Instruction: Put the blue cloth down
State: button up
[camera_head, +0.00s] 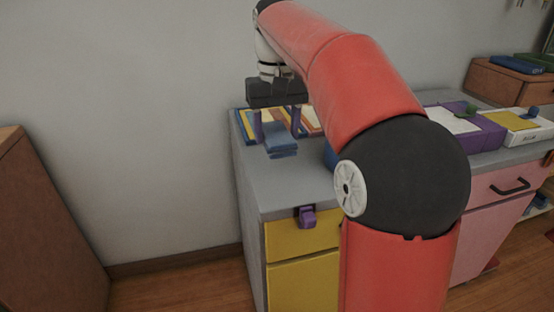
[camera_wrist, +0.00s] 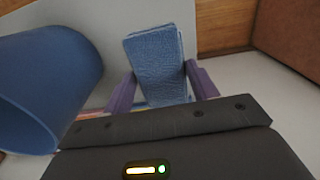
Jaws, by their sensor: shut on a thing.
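The blue cloth (camera_head: 281,138) is a small folded, textured piece. It also shows in the wrist view (camera_wrist: 157,62), between the two purple fingers of my gripper (camera_wrist: 161,88). In the head view my gripper (camera_head: 276,130) points down over the grey counter (camera_head: 285,186), near its left end, and is shut on the cloth. I cannot tell whether the cloth touches the counter or hangs just above it.
A blue cylindrical container (camera_wrist: 48,85) stands close on the left in the wrist view, mostly behind my arm in the head view. Flat colourful items (camera_head: 243,125) lie behind the gripper. A purple tray (camera_head: 488,133) is further right. The counter's front left is clear.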

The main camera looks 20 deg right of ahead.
jog(key=shift+f, duration=3)
jog(key=shift+f, duration=0.15)
jog(key=o, duration=0.9)
jog(key=shift+f+b, duration=0.15)
jog(key=shift+b, duration=0.35)
jog(key=r, duration=0.2)
jog(key=r+p, duration=0.1)
jog(key=r, duration=0.5)
jog(key=shift+s+d, duration=0.25)
jog(key=s+f+t, duration=0.1)
jog(key=s, duration=0.2)
jog(key=s+f+t, duration=0.1)
jog(key=s+f, duration=0.1)
jog(key=s, duration=0.2)
jog(key=s+a+f, duration=0.1)
jog(key=s, duration=0.3)
jog(key=shift+s+f+t, duration=0.1)
jog(key=shift+f+t, duration=0.05)
jog(key=shift+t, duration=0.25)
jog(key=s+f+t, duration=0.1)
jog(key=s+f, duration=0.2)
jog(key=s+f+t, duration=0.1)
jog(key=s+f, duration=0.6)
jog(key=f, duration=0.1)
jog(key=shift+s+d+f+t, duration=0.1)
jog(key=shift+s+d+t, duration=0.15)
jog(key=shift+t, duration=0.15)
